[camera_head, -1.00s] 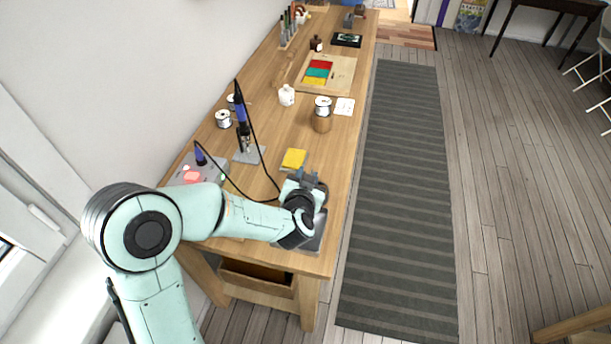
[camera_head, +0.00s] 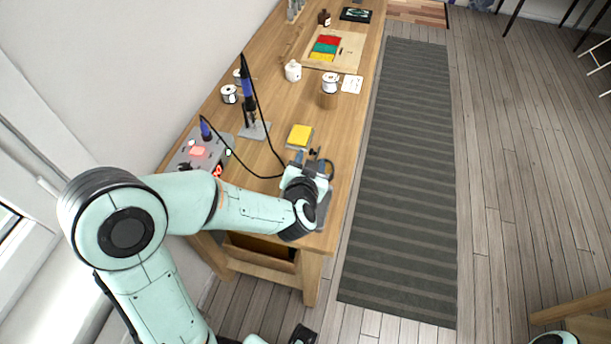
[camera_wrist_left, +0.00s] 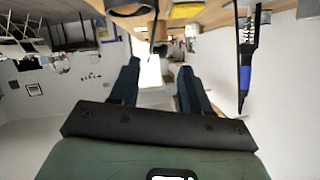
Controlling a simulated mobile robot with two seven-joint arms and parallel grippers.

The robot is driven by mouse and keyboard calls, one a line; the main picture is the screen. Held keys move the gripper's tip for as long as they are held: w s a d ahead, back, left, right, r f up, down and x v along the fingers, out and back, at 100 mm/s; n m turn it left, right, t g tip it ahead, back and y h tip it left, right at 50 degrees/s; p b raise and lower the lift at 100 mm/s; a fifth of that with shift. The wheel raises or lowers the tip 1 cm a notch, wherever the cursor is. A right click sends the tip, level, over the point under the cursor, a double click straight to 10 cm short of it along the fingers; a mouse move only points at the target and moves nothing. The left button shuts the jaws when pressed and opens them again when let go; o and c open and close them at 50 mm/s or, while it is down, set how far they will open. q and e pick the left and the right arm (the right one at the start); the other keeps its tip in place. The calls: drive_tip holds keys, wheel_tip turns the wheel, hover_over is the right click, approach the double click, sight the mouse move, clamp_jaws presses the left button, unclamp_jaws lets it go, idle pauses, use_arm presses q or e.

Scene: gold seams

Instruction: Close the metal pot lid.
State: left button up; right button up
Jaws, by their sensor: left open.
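My left gripper (camera_head: 308,158) is open over the near end of the wooden bench, with its two dark fingers apart and nothing between them. The fingers also show apart in the left wrist view (camera_wrist_left: 159,66). A dark rounded object (camera_head: 327,166) is just right of the gripper, partly hidden by it. A dark curved rim (camera_wrist_left: 132,8) is cut off by the top edge of the left wrist view. I cannot tell whether either is the metal pot or its lid.
A yellow sponge-like block (camera_head: 300,136) lies just beyond the gripper. A soldering iron (camera_head: 248,88) stands upright to the left, its cable looping across the bench.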

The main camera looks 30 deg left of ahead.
use_arm(q)
drive_tip(key=v, duration=0.6)
drive_tip(key=shift+s+d+r, duration=0.1)
drive_tip(key=shift+s, duration=0.05)
drive_tip(key=shift+s+b, duration=0.3)
drive_tip(key=shift+b, duration=0.4)
drive_tip(key=shift+b+v, duration=0.6)
drive_tip(key=shift+v, duration=0.3)
